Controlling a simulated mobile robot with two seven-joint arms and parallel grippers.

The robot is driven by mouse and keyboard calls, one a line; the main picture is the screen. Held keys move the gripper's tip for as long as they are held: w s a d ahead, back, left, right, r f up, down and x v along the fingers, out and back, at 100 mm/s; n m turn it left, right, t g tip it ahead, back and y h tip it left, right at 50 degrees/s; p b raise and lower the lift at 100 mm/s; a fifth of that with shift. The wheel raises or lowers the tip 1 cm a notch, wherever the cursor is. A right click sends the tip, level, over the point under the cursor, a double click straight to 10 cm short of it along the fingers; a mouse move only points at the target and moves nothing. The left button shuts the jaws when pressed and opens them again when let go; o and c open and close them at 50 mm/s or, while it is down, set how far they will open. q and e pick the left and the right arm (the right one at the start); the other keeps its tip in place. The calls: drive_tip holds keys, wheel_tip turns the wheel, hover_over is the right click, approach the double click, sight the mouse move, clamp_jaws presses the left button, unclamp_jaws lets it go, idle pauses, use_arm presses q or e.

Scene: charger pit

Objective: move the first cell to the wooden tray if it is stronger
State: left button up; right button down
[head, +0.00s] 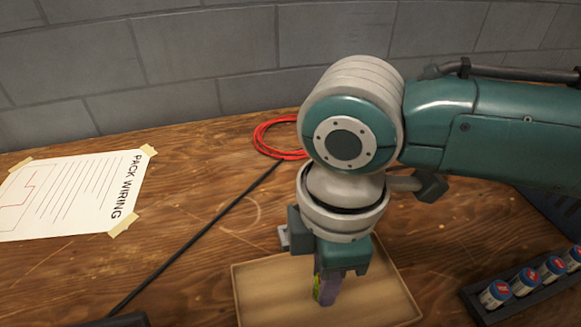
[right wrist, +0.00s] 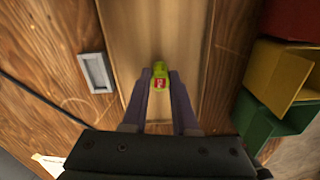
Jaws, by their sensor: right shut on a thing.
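My right gripper (head: 328,288) points down over the wooden tray (head: 265,290) at the bottom middle of the head view. It is shut on a yellow-green cell (head: 319,287), partly hidden by the fingers. In the right wrist view the fingers (right wrist: 160,95) close on the cell (right wrist: 160,77), which carries a red label, with the bare tray (right wrist: 140,35) beneath. I cannot tell whether the cell touches the tray floor. My left gripper is not in view.
A dark rack (head: 545,290) with several white-and-blue cells stands right of the tray. Red (right wrist: 293,18), yellow (right wrist: 280,75) and green (right wrist: 262,125) bins lie beside the tray. A small grey plate (right wrist: 97,72) lies at its other side. A black cable (head: 195,237) crosses the table.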

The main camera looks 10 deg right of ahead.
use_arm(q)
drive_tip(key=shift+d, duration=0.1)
use_arm(e)
drive_tip(key=c, duration=0.6)
unclamp_jaws()
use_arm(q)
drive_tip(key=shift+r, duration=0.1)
use_arm(e)
drive_tip(key=shift+r, duration=0.1)
use_arm(q)
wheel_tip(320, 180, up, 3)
drive_tip(key=p, duration=0.2)
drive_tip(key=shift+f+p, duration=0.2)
drive_tip(key=shift+p, duration=0.2)
use_arm(e)
wheel_tip(320, 180, up, 2)
drive_tip(key=shift+r, duration=0.15)
wheel_tip(320, 180, up, 5)
drive_tip(key=p, duration=0.5)
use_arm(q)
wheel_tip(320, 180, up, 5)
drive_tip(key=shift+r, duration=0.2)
use_arm(e)
drive_tip(key=shift+f, duration=0.2)
